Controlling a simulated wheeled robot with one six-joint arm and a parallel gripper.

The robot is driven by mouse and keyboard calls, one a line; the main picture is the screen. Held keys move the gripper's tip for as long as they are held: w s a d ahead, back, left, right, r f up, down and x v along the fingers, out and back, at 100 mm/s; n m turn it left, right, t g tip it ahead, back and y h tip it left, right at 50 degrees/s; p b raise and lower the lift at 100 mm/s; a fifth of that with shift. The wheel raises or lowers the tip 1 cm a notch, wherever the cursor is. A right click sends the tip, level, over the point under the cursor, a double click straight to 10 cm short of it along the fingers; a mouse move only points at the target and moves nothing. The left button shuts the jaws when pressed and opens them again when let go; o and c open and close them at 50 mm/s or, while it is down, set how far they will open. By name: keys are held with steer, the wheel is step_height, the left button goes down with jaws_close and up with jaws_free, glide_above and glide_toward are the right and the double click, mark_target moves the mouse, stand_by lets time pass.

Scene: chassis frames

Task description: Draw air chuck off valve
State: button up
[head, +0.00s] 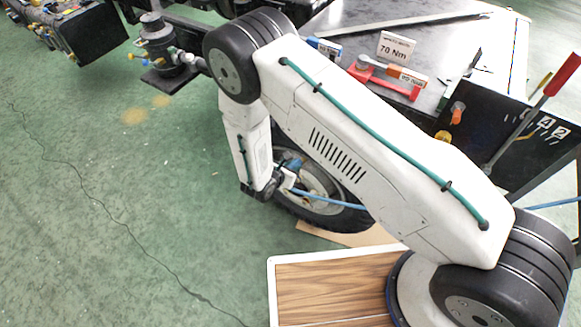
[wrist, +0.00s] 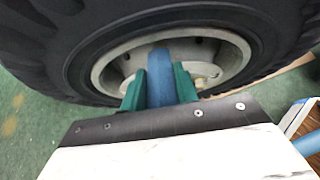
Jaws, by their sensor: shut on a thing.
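My gripper (wrist: 160,88) is shut on the blue air chuck (wrist: 176,60), which sits between its two green fingers. The chuck points toward the pale rim of the wheel (wrist: 112,64), inside the black tyre. The valve is hidden behind the chuck and fingers, so I cannot tell whether the chuck touches it. In the head view my gripper (head: 280,183) is low in front of the wheel, largely covered by my arm. A blue hose (head: 335,200) runs from it to the right, across the tyre.
A dark workbench (head: 345,18) stands above the wheel, with a "70 Nm" sign (head: 396,47) and a red tool stand (head: 400,90).

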steer(key=shift+a+r, duration=0.1)
steer(key=shift+v, duration=2.25)
steer(key=shift+s, duration=0.15)
steer(key=v, duration=0.6)
